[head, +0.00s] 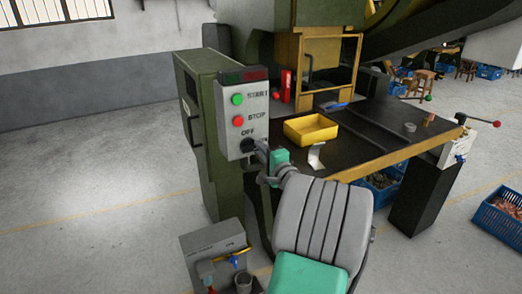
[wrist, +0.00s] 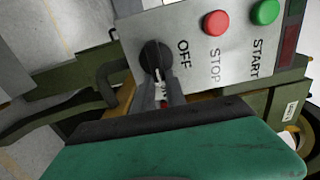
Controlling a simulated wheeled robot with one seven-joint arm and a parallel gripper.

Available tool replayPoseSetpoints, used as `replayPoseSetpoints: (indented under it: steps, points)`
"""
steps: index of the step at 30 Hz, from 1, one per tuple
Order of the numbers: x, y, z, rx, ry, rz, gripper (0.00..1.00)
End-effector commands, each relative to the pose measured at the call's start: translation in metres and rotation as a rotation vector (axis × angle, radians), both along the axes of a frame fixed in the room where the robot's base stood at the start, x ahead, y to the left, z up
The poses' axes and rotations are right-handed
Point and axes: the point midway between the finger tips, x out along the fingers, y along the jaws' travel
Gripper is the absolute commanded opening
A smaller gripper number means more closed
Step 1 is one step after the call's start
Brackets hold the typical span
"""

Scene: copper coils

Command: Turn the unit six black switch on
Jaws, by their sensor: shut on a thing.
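The black switch (head: 248,145) is a round rotary knob under the word OFF, low on the grey control panel (head: 219,100). It also shows in the wrist view (wrist: 152,52), at the panel's edge beside OFF. My gripper (wrist: 158,78) reaches the knob, and its narrow fingers are shut on it. In the head view my gripper (head: 261,151) comes in from the lower right and partly covers the knob. The knob's exact angle is hard to tell.
A green START button (head: 238,99) and red STOP button (head: 238,121) sit above the switch. The black-topped machine table (head: 365,150) with a yellow tray (head: 311,129) stands to the right. A grey box (head: 212,246) stands low in front. The floor at left is clear.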

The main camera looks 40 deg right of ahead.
Motion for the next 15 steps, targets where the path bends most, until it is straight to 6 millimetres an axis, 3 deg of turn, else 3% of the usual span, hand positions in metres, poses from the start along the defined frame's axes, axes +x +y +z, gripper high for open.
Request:
replayPoseSetpoints:
  steps: [4,5,12,15]
  points:
    - [0.0001,0.0002,-0.0002,0.002,-0.001,0.000,0.00]
    - [0.0001,0.0002,-0.0002,0.002,-0.001,0.000,0.19]
    - [0.0001,0.0002,-0.0001,0.001,0.000,0.000,0.38]
    - [0.0000,0.0001,-0.0001,0.000,0.000,0.000,0.38]
